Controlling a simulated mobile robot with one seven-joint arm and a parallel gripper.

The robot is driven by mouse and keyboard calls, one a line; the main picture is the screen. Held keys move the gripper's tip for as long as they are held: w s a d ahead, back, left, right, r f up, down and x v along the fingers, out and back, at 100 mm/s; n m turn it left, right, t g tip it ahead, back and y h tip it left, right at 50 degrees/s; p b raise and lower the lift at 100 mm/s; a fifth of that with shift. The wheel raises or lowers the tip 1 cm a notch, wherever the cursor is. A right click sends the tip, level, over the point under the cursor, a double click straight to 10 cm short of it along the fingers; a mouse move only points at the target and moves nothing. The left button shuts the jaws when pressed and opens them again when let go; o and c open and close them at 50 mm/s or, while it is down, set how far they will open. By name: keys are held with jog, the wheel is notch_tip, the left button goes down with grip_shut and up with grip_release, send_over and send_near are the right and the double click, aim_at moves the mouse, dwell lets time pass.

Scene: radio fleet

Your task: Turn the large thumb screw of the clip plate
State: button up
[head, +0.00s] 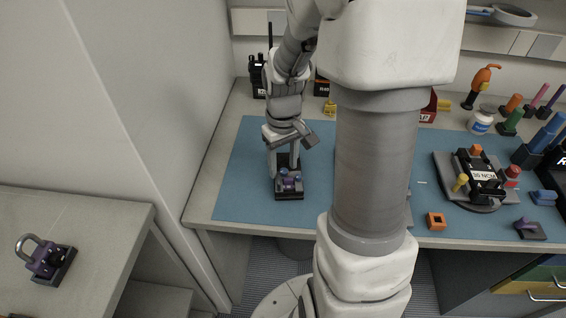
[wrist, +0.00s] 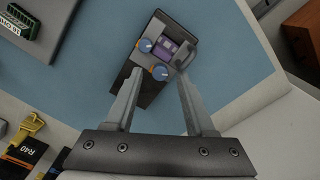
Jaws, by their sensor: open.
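A dark plate (head: 289,193) with a purple block and small blue knobs lies on the blue mat, below my gripper (head: 284,172). It looks like the clip plate, but I cannot read a label. In the wrist view the dark plate (wrist: 152,90) runs at a slant between and beyond my fingertips (wrist: 159,77). It carries a purple block (wrist: 165,48), one blue knob (wrist: 145,45) and a second blue knob (wrist: 160,72). A grey part overlaps its right side near the right fingertip. My gripper is open, with nothing seen held; I cannot tell whether a fingertip touches the plate.
The blue mat (head: 240,190) is clear left of the plate. To the right stand a black labelled fixture (head: 484,187), an orange square block (head: 436,221) and a purple-topped plate (head: 530,229). A handheld radio (head: 258,78) stands behind. A purple padlock-like piece (head: 46,262) sits on the left table.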

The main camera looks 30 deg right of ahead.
grip_shut()
jog(key=shift+m, duration=0.3)
jog(key=m, duration=0.4)
jog(key=shift+p, duration=0.4)
jog(key=shift+d+m+p, duration=0.1)
jog(key=shift+m+p, duration=0.35)
jog(key=shift+m, duration=1.75)
grip_release()
